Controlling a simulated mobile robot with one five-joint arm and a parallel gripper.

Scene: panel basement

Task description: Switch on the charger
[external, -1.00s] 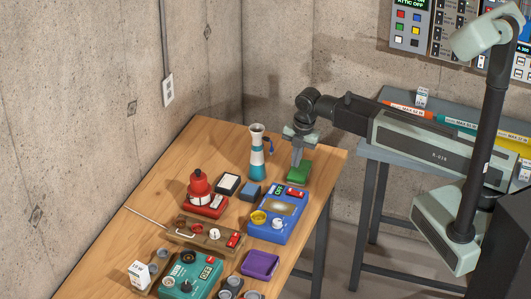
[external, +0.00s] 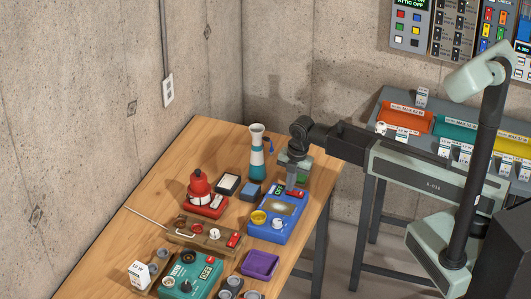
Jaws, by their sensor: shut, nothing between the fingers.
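A blue box device (external: 272,228) stands near the right edge of the wooden table. It has a small dark display (external: 277,190) with green letters, a red switch (external: 297,193) at its far right corner, a yellow knob (external: 258,217) and a white knob (external: 278,223). No label shows which device is the charger. My gripper (external: 291,187) is shut and empty, pointing down at the far end of the blue device, right by the red switch. I cannot tell whether it touches the switch. The gripper partly hides a green block (external: 304,178) behind it.
A teal device (external: 180,290) with its own display, a brown panel (external: 190,235), a red lamp-like object (external: 199,187) and a purple box (external: 260,263) crowd the table. A white-and-teal flask (external: 257,150) stands behind. Coloured bins (external: 404,120) sit on a grey bench.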

